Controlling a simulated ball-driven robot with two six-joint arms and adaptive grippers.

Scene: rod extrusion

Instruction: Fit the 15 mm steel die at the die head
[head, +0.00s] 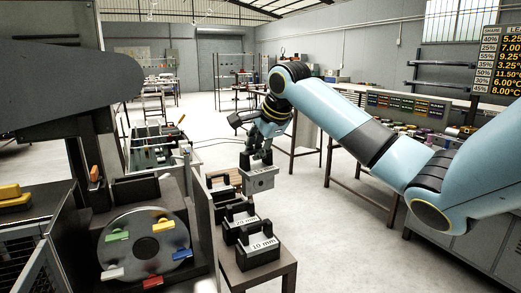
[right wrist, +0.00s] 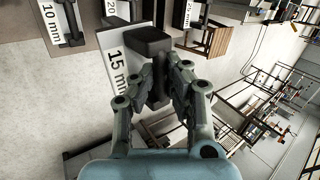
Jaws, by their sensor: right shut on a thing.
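The 15 mm steel die (head: 260,181) is a grey block with a black handle. It hangs from my right gripper (head: 257,158), above and beside the back of the die stand. In the right wrist view, its white "15 mm" label (right wrist: 117,75) faces up and my right gripper (right wrist: 160,85) is shut on the black handle. At the left of the head view, a machine carries a round steel disc (head: 128,250) with coloured tabs and a dark centre hole. I cannot tell for sure that this is the die head. My left gripper is not in view.
A small stand (head: 290,268) carries several other dies with black handles, including a 10 mm die (head: 259,250) at the front. A long bench with spools (head: 455,133) is at the right. The floor between is clear.

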